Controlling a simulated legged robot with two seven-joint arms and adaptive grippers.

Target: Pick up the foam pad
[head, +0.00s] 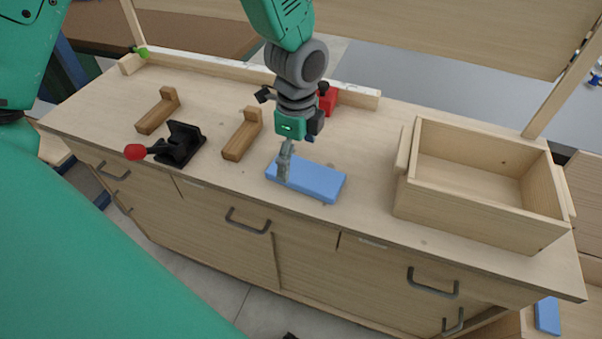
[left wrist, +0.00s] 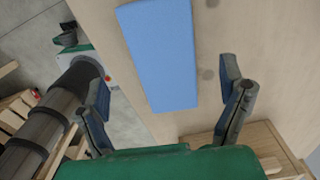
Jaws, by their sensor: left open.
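The foam pad (head: 316,182) is a flat blue rectangle lying on the wooden workbench near its front edge, in the middle of the head view. In the left wrist view the pad (left wrist: 160,55) lies lengthwise ahead of the fingers. My left gripper (head: 285,162) is above the pad's left end and hides part of it. In the left wrist view the left gripper (left wrist: 167,95) is open, its two fingers apart with the near end of the pad showing between them. Nothing is held. My right gripper is not in view.
A wooden box (head: 484,187) stands to the right on the workbench (head: 215,187). To the left are a black clamp with a red knob (head: 135,152) and two L-shaped wooden forms (head: 158,112) (head: 242,137). A red block (head: 328,100) is behind the gripper.

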